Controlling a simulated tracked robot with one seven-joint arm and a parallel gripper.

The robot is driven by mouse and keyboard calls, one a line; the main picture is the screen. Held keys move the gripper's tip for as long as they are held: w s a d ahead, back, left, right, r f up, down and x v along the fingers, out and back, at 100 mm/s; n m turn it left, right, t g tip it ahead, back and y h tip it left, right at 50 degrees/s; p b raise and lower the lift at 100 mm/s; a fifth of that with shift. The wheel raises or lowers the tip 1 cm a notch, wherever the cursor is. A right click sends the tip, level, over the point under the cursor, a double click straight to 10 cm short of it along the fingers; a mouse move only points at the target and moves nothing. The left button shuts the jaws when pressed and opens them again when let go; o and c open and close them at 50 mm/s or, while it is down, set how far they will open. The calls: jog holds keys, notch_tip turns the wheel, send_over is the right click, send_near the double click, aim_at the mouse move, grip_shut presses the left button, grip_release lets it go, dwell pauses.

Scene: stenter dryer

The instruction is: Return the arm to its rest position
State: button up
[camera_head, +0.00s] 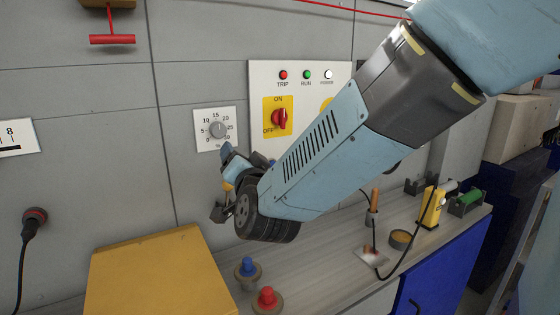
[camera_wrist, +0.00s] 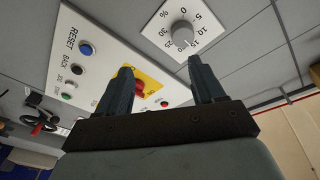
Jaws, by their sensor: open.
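My blue-grey arm (camera_head: 325,150) reaches from the upper right across the control panel (camera_head: 258,82). My gripper (camera_head: 222,182) is at the arm's lower left end, in front of the wall below the dial (camera_head: 217,130). In the wrist view my gripper (camera_wrist: 165,80) has its two dark fingers spread wide, with nothing between them. Beyond the fingers are the panel (camera_wrist: 105,52), its yellow switch plate with a red knob (camera_wrist: 138,88), and the dial (camera_wrist: 182,33). In the head view the arm hides part of the panel.
A yellow box (camera_head: 160,275) stands at lower left. Blue (camera_head: 247,267) and red (camera_head: 267,298) knobs stand on the bench (camera_head: 330,262) below my gripper. A yellow device (camera_head: 432,207) and a round tin (camera_head: 401,239) are to the right. A plugged cable (camera_head: 34,222) hangs at left.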

jog(key=s+d+f+n+g+h, duration=0.1)
jog(key=d+n+g+h, duration=0.15)
jog(key=d, duration=0.65)
jog(key=s+d+n+g+h, duration=0.1)
jog(key=d+g, duration=0.3)
jog(key=d, duration=0.5)
jog(key=s+d+f+g+h, duration=0.2)
jog(key=s+d+g, duration=0.3)
jog(key=s+d, duration=0.9)
jog(key=shift+s+d+f+g+h, duration=0.2)
jog(key=shift+d+f+g+h, duration=0.2)
jog(key=shift+d+h, duration=0.4)
jog(key=shift+d, duration=0.15)
